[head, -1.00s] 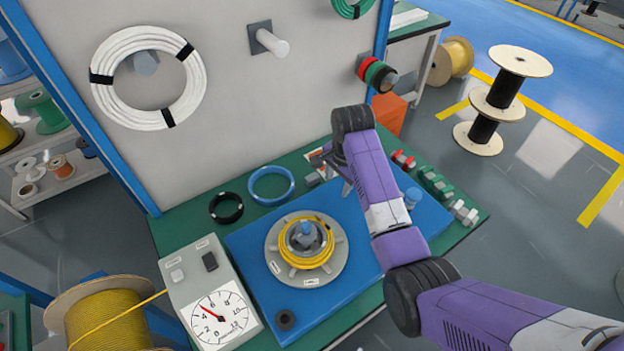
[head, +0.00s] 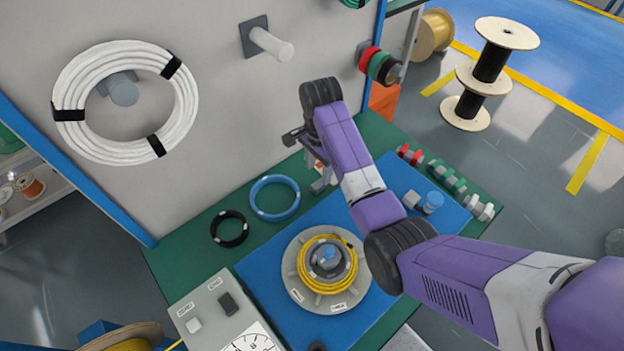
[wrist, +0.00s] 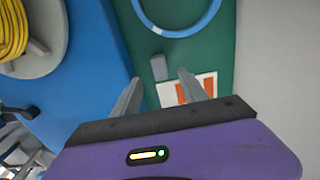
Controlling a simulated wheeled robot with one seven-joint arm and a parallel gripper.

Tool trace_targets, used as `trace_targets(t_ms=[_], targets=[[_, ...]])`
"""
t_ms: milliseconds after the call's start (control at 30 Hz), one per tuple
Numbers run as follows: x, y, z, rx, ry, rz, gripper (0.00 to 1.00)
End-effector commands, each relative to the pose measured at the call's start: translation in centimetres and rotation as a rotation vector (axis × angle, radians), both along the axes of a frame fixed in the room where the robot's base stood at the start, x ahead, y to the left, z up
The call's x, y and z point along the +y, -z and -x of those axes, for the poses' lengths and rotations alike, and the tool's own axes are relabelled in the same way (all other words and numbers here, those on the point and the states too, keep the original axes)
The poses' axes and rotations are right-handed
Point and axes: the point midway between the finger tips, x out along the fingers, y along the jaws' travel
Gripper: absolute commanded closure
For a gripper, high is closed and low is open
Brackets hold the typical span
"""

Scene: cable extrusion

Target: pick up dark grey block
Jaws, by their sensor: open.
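A small dark grey block (wrist: 159,67) lies on the green table top in the wrist view, beside the edge of a blue mat (wrist: 100,60) and just above a white and orange label (wrist: 188,90). My gripper (wrist: 159,84) is open and empty, and the block shows between and slightly beyond its fingertips. I cannot tell the exact height of the fingers above it. In the head view my gripper (head: 322,172) points down near the back edge of the table, and the block is hard to tell apart from the fingers there.
A blue cable ring (head: 274,198) and a black ring (head: 229,229) lie left of my gripper. A grey spool with yellow cable (head: 327,264) stands on the mat. Red, green and grey parts line the right side. A grey wall panel (head: 215,120) rises behind the table.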

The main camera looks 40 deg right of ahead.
Motion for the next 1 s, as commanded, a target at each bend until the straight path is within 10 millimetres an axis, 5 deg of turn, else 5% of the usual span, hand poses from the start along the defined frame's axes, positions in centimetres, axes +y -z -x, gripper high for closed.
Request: trace_targets(t_ms=[600, 900, 1000], targets=[[-0.2, 7.0, 0.2, 0.002, 0.001, 0.0, 0.49], [-0.2, 7.5, 0.1, 0.0, 0.0, 0.0, 0.49], [-0.2, 7.5, 0.1, 0.0, 0.0, 0.0, 0.69]])
